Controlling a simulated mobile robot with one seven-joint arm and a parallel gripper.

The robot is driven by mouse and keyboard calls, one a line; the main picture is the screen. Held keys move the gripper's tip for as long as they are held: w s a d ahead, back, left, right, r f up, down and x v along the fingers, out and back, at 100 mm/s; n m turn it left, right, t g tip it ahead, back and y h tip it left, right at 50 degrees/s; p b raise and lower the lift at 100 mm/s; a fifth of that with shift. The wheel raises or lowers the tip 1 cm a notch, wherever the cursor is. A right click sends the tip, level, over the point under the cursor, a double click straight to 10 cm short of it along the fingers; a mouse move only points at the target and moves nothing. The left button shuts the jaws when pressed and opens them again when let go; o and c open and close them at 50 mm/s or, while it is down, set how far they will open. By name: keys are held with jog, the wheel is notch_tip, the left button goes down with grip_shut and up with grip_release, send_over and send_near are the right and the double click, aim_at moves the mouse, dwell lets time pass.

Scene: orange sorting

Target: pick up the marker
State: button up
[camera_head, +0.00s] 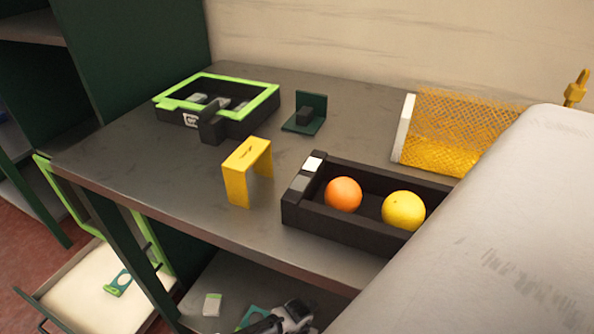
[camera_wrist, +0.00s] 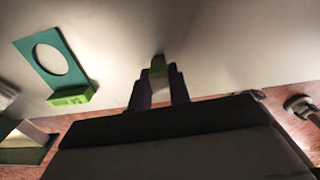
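My gripper (camera_wrist: 160,88) reaches over a pale surface (camera_wrist: 225,45) in the wrist view. Its dark fingers are close together. A small grey-green piece (camera_wrist: 158,66) shows between the fingertips; I cannot tell whether it is the marker or whether the fingers grip it. A dark green plate with a round hole and a bright green block (camera_wrist: 70,95) lies to the left, apart from the fingers. In the head view, part of my arm (camera_head: 293,318) shows at the bottom edge, below the tabletop. I cannot clearly make out a marker in the head view.
The grey table (camera_head: 170,195) carries a green-rimmed box (camera_head: 238,119), a yellow arch (camera_head: 237,186), and a black tray (camera_head: 330,232) with an orange (camera_head: 343,194) and a yellow fruit (camera_head: 403,210). A yellow mesh basket (camera_head: 445,130) stands behind.

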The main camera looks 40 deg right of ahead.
grip_shut()
